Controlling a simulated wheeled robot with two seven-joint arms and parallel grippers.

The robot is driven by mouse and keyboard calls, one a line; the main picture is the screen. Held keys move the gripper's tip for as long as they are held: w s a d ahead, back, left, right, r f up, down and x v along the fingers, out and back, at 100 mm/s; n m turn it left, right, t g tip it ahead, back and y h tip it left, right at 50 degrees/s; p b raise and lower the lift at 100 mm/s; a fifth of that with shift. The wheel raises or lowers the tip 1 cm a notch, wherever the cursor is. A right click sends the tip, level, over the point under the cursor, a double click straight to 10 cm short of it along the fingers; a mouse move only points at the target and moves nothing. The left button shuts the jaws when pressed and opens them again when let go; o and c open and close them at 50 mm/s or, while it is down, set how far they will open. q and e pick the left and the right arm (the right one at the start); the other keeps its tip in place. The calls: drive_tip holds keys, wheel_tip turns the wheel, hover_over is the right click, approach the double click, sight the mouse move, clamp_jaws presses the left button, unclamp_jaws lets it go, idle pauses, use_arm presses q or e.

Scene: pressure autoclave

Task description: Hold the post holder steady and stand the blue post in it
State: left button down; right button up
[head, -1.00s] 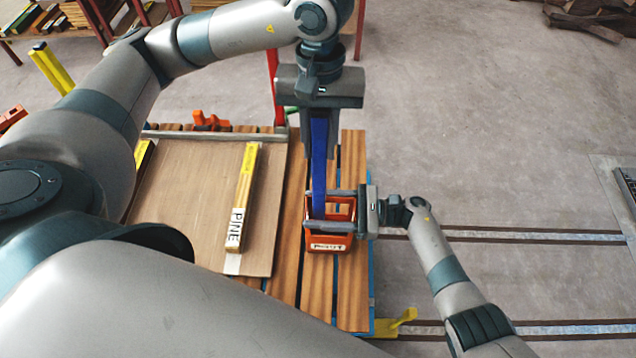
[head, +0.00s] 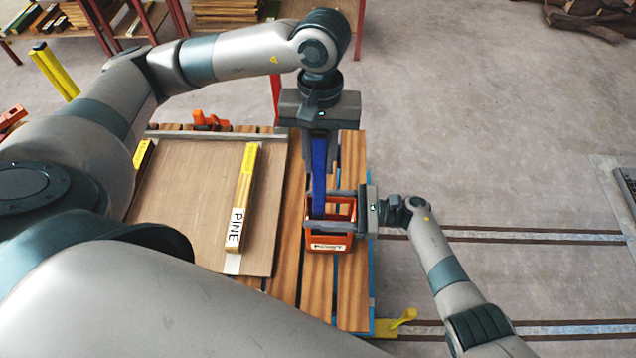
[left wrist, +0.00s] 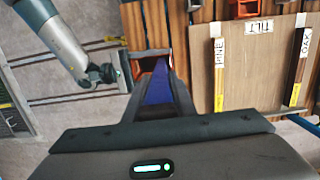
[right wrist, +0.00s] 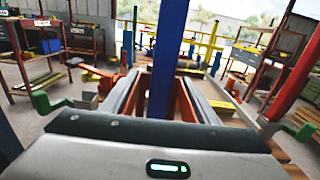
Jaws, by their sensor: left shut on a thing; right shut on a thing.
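The orange post holder (head: 329,243) is an open box on the slatted wooden table (head: 350,290). My right gripper (head: 335,211) is shut on the post holder from the right, one finger along each side; the holder's orange sides also show in the right wrist view (right wrist: 186,104). The blue post (head: 319,178) is upright. My left gripper (head: 319,140) is above the holder, shut on the post's upper part. In the right wrist view the post (right wrist: 168,60) rises between the holder's sides. Its lower end is in the holder's opening; whether it touches the bottom is hidden.
A wooden board (head: 190,205) lies left of the holder with a yellow-and-white strip marked PINE (head: 241,205) on it. An orange clamp (head: 207,120) is at the board's far edge. A yellow lever (head: 395,324) sticks out at the table's near right corner.

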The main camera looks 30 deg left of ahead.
sight(319, 187)
use_arm(q)
drive_tip(key=shift+f, duration=4.95)
drive_tip(key=c, duration=1.4)
unclamp_jaws()
drive_tip(key=r, duration=0.4)
drive_tip(key=w+r, duration=0.1)
drive_tip(key=r, duration=0.7)
drive_tip(key=shift+w+a, duration=0.2)
drive_tip(key=shift+a, duration=0.1)
drive_tip(key=shift+f, duration=0.1)
